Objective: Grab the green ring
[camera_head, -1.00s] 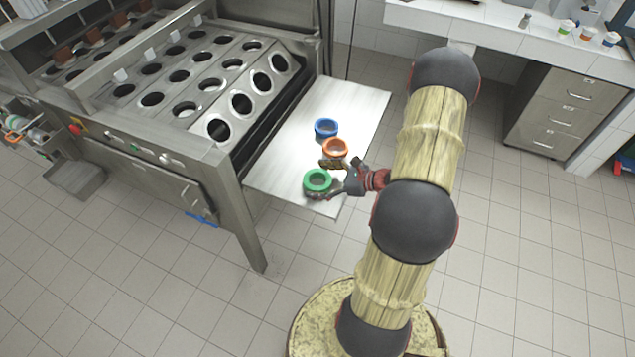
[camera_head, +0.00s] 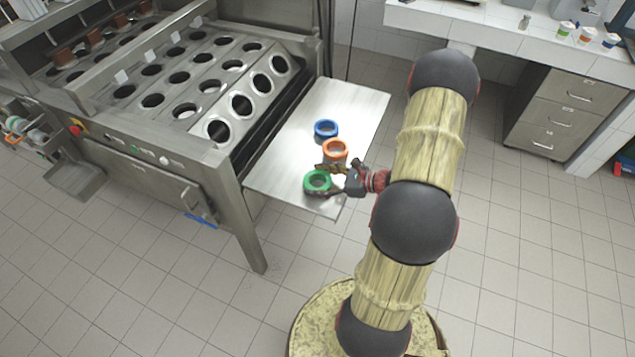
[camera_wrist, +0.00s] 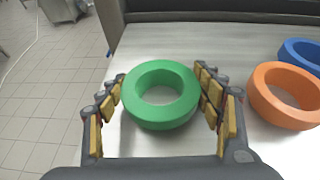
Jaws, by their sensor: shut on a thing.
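The green ring (camera_head: 317,182) lies near the front corner of a steel side shelf (camera_head: 277,180), beside the cup-filling machine. My gripper (camera_head: 321,177) reaches in from the right at the ring. In the wrist view the green ring (camera_wrist: 160,95) sits between the two padded fingers of my gripper (camera_wrist: 163,92). The fingers are closed onto its left and right sides. The ring appears flat on the shelf; I cannot tell any lift. The lower side of the ring is close to the palm.
An orange ring (camera_head: 335,149) lies just behind the green one, close to my gripper's finger; it is at the right in the wrist view (camera_wrist: 287,96). A blue ring (camera_head: 326,129) is farther back. The machine's holed cup plate (camera_head: 190,90) is to the left. The shelf's back right is bare.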

